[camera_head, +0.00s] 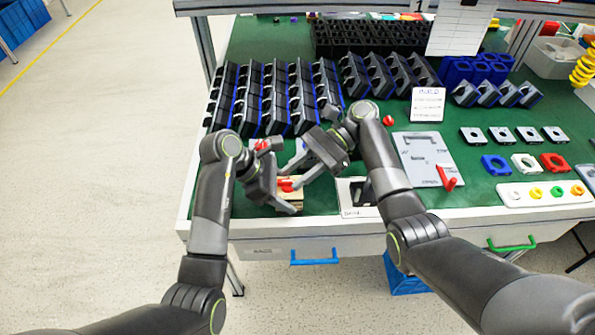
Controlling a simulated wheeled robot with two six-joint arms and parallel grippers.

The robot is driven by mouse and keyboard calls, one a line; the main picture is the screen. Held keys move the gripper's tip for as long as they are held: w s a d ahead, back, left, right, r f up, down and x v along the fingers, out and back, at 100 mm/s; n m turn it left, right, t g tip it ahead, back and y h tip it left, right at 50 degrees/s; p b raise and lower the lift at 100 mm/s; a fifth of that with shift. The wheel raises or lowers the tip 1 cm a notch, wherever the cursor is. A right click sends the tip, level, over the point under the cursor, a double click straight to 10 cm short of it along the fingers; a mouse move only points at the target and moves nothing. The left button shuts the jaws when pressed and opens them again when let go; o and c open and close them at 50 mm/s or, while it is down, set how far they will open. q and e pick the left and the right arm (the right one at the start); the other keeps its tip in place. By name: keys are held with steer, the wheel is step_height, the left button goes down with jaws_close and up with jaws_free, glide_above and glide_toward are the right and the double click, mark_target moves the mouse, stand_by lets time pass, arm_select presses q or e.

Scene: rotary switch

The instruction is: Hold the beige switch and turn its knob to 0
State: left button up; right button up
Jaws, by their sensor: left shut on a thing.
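The beige switch (291,200) sits at the front of the green table, partly hidden by my grippers. Its red knob (286,186) shows on top. My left gripper (286,202) is shut on the switch from the left, with one finger along its front side. My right gripper (292,179) reaches down from the upper right, its fingers apart, with the tips close to the red knob. I cannot tell whether they touch it. The number the knob points to is too small to read.
A white panel (351,193) lies right of the switch, and a grey plate with a red handle (447,178) lies farther right. Rows of black holders (285,92) fill the back. Another red part (262,144) lies behind my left gripper. The table's front edge (300,226) is close.

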stand_by(0.6)
steer(key=m+t+y, duration=0.1)
steer(key=m+t, duration=0.2)
steer(key=s+m+t+y, duration=0.1)
steer(key=m+t, duration=0.2)
steer(key=shift+s+d+t, duration=0.15)
steer(key=shift+t, duration=0.15)
steer(key=v, duration=1.2)
steer(key=w+d+f+m+t+h, duration=0.45)
steer(key=w+d+t, duration=0.35)
steer(key=d, duration=0.3)
steer(key=s+d+t, duration=0.1)
steer(key=s+d+f+m+t, duration=0.1)
steer(key=d, duration=0.1)
steer(key=s+d+f+m, duration=0.1)
steer(key=shift+d+m+t+h, duration=0.25)
steer(key=shift+d+t+h, duration=0.1)
steer(key=shift+d+t, duration=0.05)
steer(key=shift+m+t+h, duration=0.4)
steer(key=shift+m+t, duration=0.5)
steer(key=s, duration=0.1)
steer(key=s+d, duration=0.1)
steer(key=s, duration=0.1)
steer(key=s+d+f, duration=0.1)
steer(key=s, duration=0.1)
steer(key=shift+s+d, duration=0.1)
steer(key=shift+s, duration=0.1)
steer(key=shift+s+d, duration=0.25)
steer(key=shift+s, duration=0.35)
